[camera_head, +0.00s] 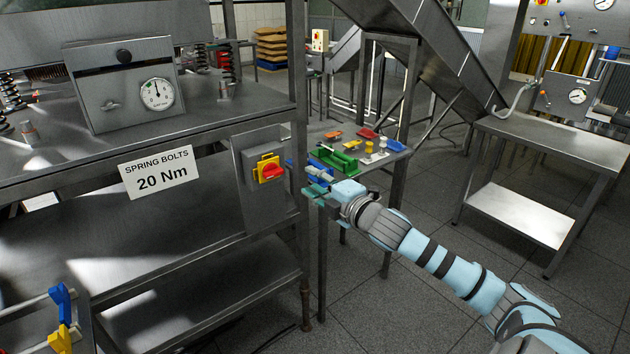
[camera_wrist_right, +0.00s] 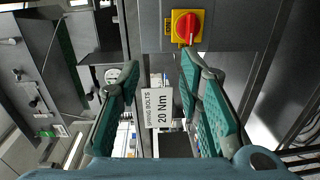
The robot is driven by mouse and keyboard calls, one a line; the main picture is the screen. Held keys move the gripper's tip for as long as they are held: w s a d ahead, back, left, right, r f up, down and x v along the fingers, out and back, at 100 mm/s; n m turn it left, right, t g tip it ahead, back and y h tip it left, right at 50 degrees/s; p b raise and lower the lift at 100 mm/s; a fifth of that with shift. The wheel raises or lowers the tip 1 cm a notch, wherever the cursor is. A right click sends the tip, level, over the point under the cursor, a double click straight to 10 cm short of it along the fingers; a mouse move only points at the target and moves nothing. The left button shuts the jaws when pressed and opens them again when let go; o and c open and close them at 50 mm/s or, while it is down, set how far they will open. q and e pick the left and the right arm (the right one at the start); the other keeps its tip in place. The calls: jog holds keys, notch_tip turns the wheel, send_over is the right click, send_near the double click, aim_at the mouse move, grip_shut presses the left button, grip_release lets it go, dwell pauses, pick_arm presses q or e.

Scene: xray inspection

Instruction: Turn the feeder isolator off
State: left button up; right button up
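The feeder isolator (camera_head: 269,170) is a red rotary knob on a yellow plate, on a grey box at the bench's right front corner. It also shows at the top of the right wrist view (camera_wrist_right: 187,27), where a white mark on the knob points down in the picture. My right gripper (camera_head: 313,182) is just right of the box in the head view, apart from the knob. In the right wrist view its two green-padded fingers (camera_wrist_right: 160,68) are spread with nothing between them. My left gripper is not in view.
A sign reading "SPRING BOLTS 20 Nm" (camera_head: 159,172) hangs on the bench edge left of the isolator. A bench leg (camera_head: 302,255) stands close to my right gripper. A small table with coloured parts (camera_head: 335,157) is behind it. A gauge box (camera_head: 123,85) sits on the bench.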

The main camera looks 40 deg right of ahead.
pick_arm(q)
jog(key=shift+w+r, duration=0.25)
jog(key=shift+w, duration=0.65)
pick_arm(e)
jog(key=shift+w+a+f, duration=0.1)
jog(key=shift+w+f, duration=0.1)
jog(key=shift+w, duration=0.25)
